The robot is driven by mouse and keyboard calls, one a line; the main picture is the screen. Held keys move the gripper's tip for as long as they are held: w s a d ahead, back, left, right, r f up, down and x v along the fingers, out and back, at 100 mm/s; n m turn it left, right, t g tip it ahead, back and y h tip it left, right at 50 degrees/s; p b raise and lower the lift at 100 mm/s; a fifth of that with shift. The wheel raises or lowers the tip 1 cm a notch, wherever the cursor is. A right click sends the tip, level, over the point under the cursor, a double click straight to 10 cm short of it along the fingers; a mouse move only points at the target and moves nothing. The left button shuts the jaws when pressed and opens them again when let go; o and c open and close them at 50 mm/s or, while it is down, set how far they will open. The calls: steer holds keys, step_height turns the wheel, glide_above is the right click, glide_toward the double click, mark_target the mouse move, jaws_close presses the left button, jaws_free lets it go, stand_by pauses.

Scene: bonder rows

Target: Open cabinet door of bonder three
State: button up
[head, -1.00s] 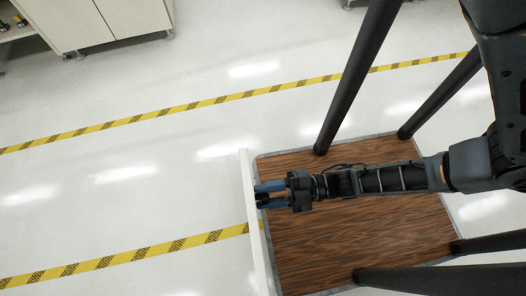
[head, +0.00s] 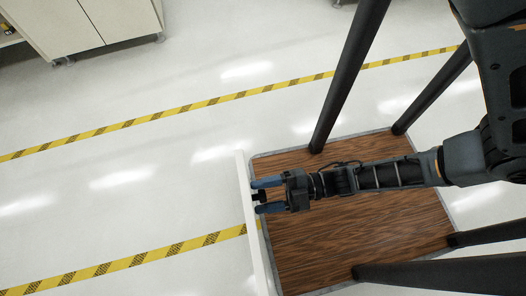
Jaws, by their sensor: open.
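My gripper (head: 262,195) is open, with two blue fingers pointing left. A thin white upright panel (head: 257,235), seen nearly edge-on from above, stands just left of the fingertips. It looks like a cabinet door, but its hinge side is out of view. A small dark piece, which looks like a handle on the panel, sits between the open fingers. Whether a finger touches it cannot be told. No label of bonder three shows.
A pale cabinet (head: 105,20) with shut fronts stands at the upper left, beside open shelving. Yellow-black floor tape (head: 180,112) crosses the floor, with another strip (head: 150,257) at the lower left. The pale floor (head: 110,190) between them is clear.

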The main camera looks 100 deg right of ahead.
steer(key=s, duration=0.7)
steer(key=shift+s+a, duration=0.15)
steer(key=shift+s, duration=0.2)
